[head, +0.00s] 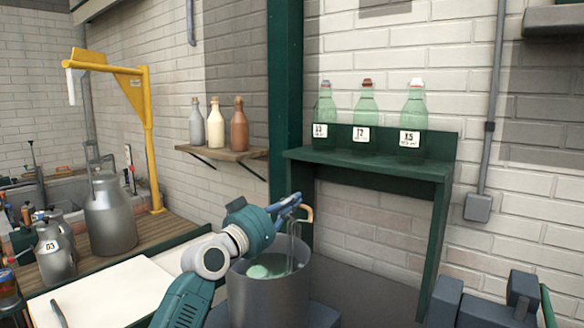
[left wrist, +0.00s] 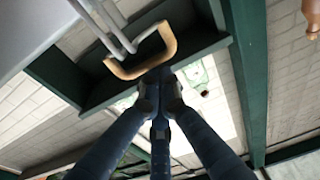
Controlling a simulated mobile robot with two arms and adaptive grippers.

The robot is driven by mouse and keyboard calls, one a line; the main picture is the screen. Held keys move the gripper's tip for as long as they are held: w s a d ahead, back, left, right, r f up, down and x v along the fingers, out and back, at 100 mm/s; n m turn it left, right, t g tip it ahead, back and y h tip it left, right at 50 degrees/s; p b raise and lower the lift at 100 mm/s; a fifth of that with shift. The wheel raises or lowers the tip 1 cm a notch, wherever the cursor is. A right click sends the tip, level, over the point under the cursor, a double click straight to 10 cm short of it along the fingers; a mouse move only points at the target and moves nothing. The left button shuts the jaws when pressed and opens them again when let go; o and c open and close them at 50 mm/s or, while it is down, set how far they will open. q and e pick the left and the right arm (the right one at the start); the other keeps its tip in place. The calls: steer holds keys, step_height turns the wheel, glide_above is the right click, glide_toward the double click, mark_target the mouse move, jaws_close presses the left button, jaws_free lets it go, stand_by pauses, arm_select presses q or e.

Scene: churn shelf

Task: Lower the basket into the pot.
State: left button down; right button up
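The grey metal pot (head: 268,298) stands low in the middle of the head view, with pale green contents showing inside. The basket's tan handle (head: 308,211) is above the pot, and its thin metal rods (head: 291,248) run down into the pot's mouth. The basket's body is hidden or cannot be made out. My left gripper (head: 297,202) is at the handle above the pot. In the left wrist view, the blue fingers (left wrist: 160,82) come together against the tan handle (left wrist: 128,73) and look shut on it. My right gripper is not in view.
A green shelf (head: 370,163) with several green bottles stands behind the pot. A wooden wall shelf (head: 222,152) holds 3 bottles. At left are a white board (head: 105,295), metal cans (head: 110,215) and a yellow hoist (head: 148,130). Dark blocks (head: 448,300) stand at lower right.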

arm_select(q)
steer(key=shift+f, duration=0.25)
